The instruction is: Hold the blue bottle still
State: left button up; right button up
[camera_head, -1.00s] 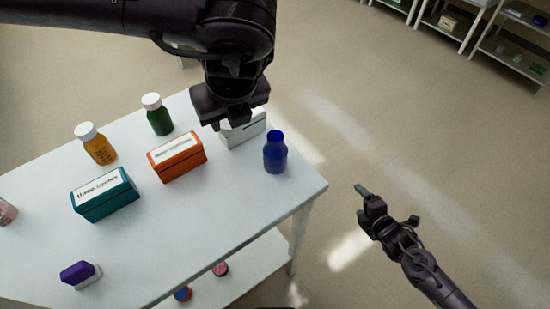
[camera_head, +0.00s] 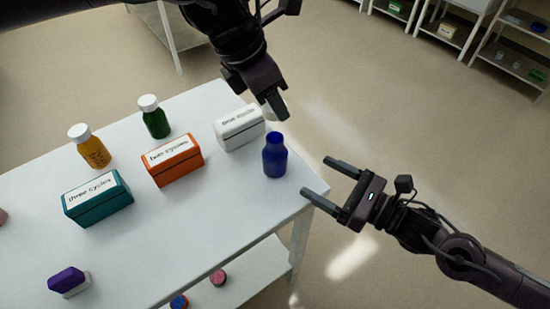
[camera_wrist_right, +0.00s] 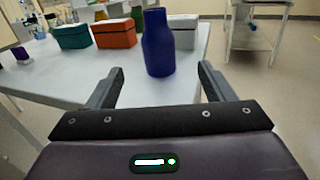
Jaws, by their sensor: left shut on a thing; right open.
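The blue bottle (camera_head: 275,157) stands upright on the white table (camera_head: 215,215) near its right corner, with no white cap on its neck. In the right wrist view the bottle (camera_wrist_right: 158,45) appears between my right fingers, ahead of their tips. My right gripper (camera_head: 315,176) is open and empty to the right of the bottle, apart from it. My left gripper (camera_head: 271,103) is above and behind the bottle, shut on a small pale piece that its fingers partly hide. I cannot tell exactly what that piece is.
A white box (camera_head: 239,127), an orange box (camera_head: 173,160) and a teal box (camera_head: 98,198) stand left of the bottle. Green (camera_head: 154,118) and amber (camera_head: 89,147) bottles stand behind them. A purple-topped item (camera_head: 68,281) is at front left. The tabletop before the blue bottle is clear.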

aim_at(286, 160)
jog(key=shift+s+r, duration=0.1)
dwell(0.3)
jog(key=x, duration=1.2)
jog(key=shift+a, duration=0.1)
jog(key=c, duration=1.4)
pick_arm(q)
jog(key=shift+f, duration=2.45)
pick_arm(e)
jog(key=shift+c, duration=0.2)
